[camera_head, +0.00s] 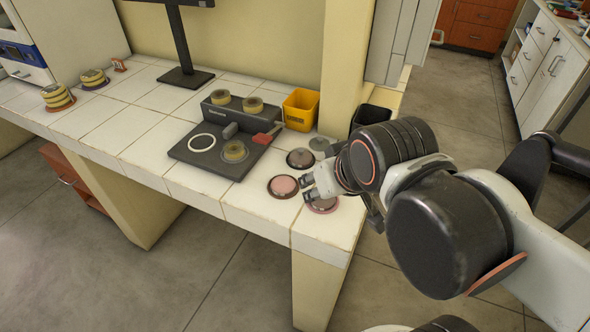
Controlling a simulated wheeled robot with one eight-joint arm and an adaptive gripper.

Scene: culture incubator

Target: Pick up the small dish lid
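Several round dishes or lids lie at the bench's front right corner. A dish with a pink surface (283,186) lies just left of my gripper (306,187). A second pinkish dish (323,206) lies under the gripper, partly covered by it. A dark grey round piece with a small knob (300,158) lies behind, and a smaller grey disc (319,144) lies beyond that. I cannot tell for sure which is the small dish lid. My gripper points left, its two fingertips apart, with nothing visible between them.
A black device (215,165) with a white ring and several round dishes stands left of the gripper. A yellow bin (300,108) and a black bin (371,115) stand behind, near a wall pillar (345,70). Stacked dishes (57,97) are far left. The front left tiles are clear.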

